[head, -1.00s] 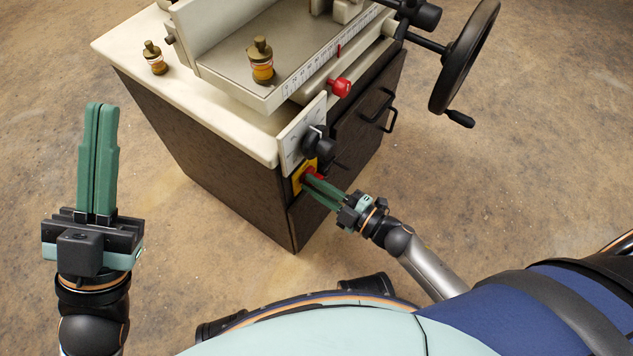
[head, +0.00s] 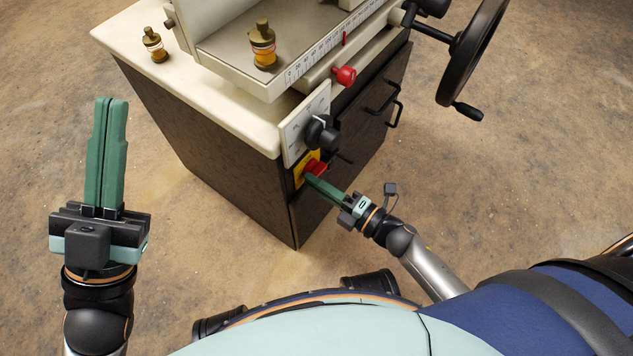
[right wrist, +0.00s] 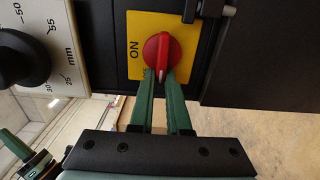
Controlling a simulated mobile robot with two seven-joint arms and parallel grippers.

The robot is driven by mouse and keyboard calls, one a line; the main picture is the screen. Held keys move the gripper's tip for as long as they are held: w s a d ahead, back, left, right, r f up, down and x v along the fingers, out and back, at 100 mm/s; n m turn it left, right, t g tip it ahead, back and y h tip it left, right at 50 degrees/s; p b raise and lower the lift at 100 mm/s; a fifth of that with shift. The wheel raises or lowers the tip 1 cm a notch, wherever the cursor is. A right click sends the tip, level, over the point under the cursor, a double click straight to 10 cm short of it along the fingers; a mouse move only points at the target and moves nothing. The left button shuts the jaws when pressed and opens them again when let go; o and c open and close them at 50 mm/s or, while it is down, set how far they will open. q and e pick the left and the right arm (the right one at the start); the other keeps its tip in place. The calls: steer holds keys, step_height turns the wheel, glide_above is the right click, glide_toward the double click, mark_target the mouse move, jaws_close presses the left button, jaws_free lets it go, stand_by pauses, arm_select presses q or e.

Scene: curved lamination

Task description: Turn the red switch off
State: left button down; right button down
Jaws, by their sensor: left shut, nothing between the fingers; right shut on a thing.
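The red switch (head: 317,166) is a rotary knob on a yellow plate (head: 301,172) at the front corner of the dark cabinet. In the right wrist view the red switch (right wrist: 160,50) sits on the yellow plate (right wrist: 183,25), with the word ON at its left. Its raised grip lies upright in that picture. My right gripper (head: 313,181) is shut on the switch's grip, its green fingertips at either side of the lower end (right wrist: 160,76). My left gripper (head: 118,102) is shut and empty, held up left of the cabinet.
A black knob (head: 321,133) with a scale plate is just above the switch. A red knob (head: 345,76), black drawer handles (head: 385,105) and a handwheel (head: 470,52) are further up. Two brass oilers (head: 263,45) (head: 153,44) stand on top. The floor is clear.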

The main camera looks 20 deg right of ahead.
stand_by(0.4)
steer(key=c, duration=0.9)
jaws_free()
steer(key=p+v, duration=0.2)
steer(key=v, duration=1)
steer(key=shift+s+d+p, duration=0.2)
steer(key=shift+d+p, duration=0.05)
steer(key=shift+p, duration=0.1)
